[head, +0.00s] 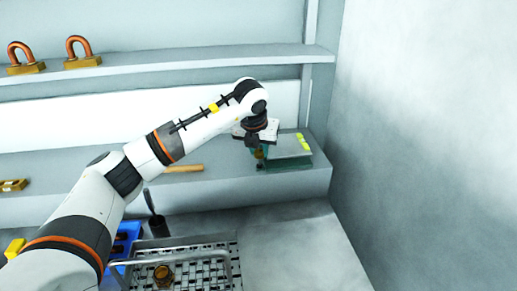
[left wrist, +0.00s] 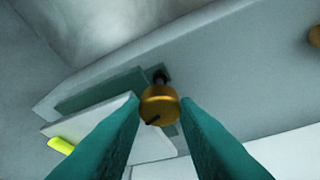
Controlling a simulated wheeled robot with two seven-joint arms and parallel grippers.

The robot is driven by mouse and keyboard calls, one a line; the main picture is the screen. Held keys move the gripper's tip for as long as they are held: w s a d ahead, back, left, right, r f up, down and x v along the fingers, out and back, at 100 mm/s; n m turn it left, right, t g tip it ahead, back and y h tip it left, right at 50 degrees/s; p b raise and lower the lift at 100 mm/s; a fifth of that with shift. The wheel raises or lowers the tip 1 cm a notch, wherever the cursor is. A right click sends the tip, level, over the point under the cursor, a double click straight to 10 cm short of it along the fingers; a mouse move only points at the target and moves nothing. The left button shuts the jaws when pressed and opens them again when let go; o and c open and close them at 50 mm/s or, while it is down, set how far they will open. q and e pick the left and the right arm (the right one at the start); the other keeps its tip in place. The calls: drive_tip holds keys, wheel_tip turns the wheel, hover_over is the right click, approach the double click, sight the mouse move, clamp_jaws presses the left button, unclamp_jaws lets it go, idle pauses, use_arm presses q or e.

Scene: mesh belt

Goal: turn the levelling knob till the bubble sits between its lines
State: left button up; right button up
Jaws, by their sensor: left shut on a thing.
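The brass levelling knob (left wrist: 159,104) with a dark mark on its face sits between the two teal fingers of my left gripper (left wrist: 161,100), which is shut on it. In the head view my left gripper (head: 259,151) is at the left front of the levelling stand, and the knob is mostly hidden. The stand has a pale plate (head: 285,147) over a green base (head: 290,164). A yellow-green vial (head: 304,142) lies at the plate's right side; it also shows in the left wrist view (left wrist: 61,145). The bubble and its lines are too small to make out. My right gripper is out of view.
The stand is on a grey ledge (head: 225,185) near the right wall (head: 420,130). A wooden-handled tool (head: 184,169) lies to its left. Two copper-coloured shackles (head: 80,50) stand on the upper shelf. A mesh belt (head: 195,268) and blue bin (head: 127,238) are below.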

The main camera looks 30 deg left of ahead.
use_arm(q)
drive_tip(key=o, duration=1)
drive_tip(key=shift+c, duration=0.2)
drive_tip(key=b+v, duration=0.2)
drive_tip(key=v, duration=1)
drive_tip(key=shift+f, duration=0.1)
